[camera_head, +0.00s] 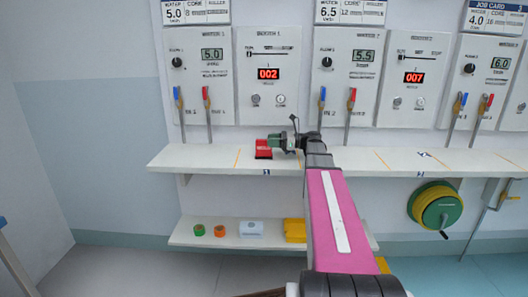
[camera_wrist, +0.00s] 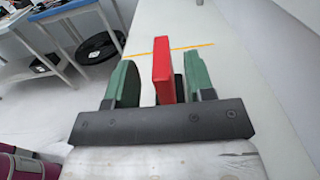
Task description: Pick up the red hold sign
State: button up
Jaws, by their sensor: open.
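The red hold sign (camera_head: 263,149) stands on the white shelf below the control panels in the head view. In the wrist view the red sign (camera_wrist: 163,70) stands upright between the two green fingers of my gripper (camera_wrist: 156,80). The fingers are apart, with a clear gap on the left side of the sign and a narrower one on the right. In the head view my gripper (camera_head: 277,143) is at the sign, on its right side. The sign's face and lettering cannot be made out.
The white shelf (camera_head: 220,158) runs along the wall, with an orange line across it. Levers with red and blue handles (camera_head: 206,95) hang above it. A lower shelf (camera_head: 200,240) holds small rolls and a yellow item (camera_head: 295,230). A green and yellow hose reel (camera_head: 436,207) hangs at right.

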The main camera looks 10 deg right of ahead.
aim_at(264, 140)
jog(key=x, duration=0.3)
jog(key=shift+w+a, duration=0.15)
jog(key=shift+a, duration=0.15)
jog(key=shift+c, duration=0.3)
grip_shut()
jog(key=shift+r, duration=0.1)
